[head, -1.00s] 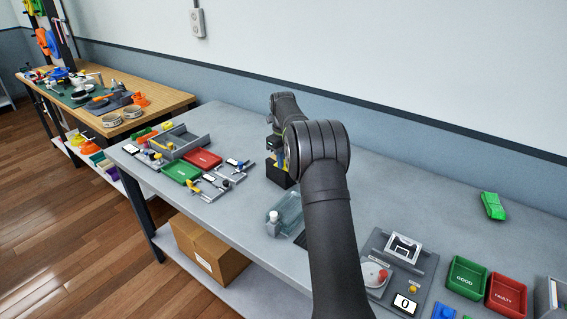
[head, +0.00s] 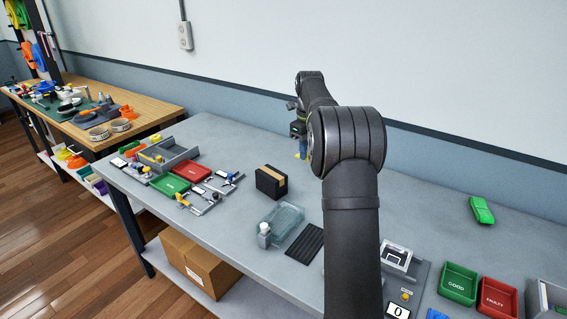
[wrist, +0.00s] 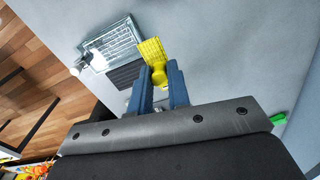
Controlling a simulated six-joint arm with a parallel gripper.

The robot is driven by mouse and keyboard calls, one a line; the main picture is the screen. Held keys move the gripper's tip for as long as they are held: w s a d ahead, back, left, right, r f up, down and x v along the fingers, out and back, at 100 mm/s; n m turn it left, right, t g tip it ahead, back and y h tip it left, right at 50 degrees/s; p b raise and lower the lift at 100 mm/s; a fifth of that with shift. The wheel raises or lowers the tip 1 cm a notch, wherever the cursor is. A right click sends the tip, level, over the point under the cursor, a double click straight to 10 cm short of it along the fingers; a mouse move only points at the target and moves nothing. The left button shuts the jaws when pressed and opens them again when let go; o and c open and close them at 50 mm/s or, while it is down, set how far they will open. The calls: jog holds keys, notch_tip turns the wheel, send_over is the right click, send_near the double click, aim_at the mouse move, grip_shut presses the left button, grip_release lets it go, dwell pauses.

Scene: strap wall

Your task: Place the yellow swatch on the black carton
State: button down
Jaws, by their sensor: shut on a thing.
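The yellow swatch (wrist: 152,48) is between the blue fingers of my gripper (wrist: 160,78) in the wrist view, its flat, grid-marked end sticking out past the fingertips. My gripper is shut on it. In the head view my gripper (head: 301,143) is partly hidden by my arm, and a bit of yellow shows at its fingers. The black carton (head: 266,184) stands on the grey bench with a tan band across its top. My gripper appears apart from it, to the right and toward the wall. I cannot make out the carton in the wrist view.
Red (head: 191,171) and green (head: 166,184) trays and small fixtures sit at the left. A green object (head: 481,209) lies at the right. Bench space behind the carton is clear.

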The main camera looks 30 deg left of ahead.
send_over(273, 179)
notch_tip(273, 179, down, 7)
jog(key=shift+r, duration=0.1)
jog(key=shift+f, duration=2.05)
jog(key=shift+f, duration=0.2)
jog(key=c, duration=1.4)
grip_release()
jog(key=shift+o, duration=0.2)
jog(key=shift+r, duration=0.15)
notch_tip(273, 179, up, 12)
jog(key=shift+f, duration=4.2)
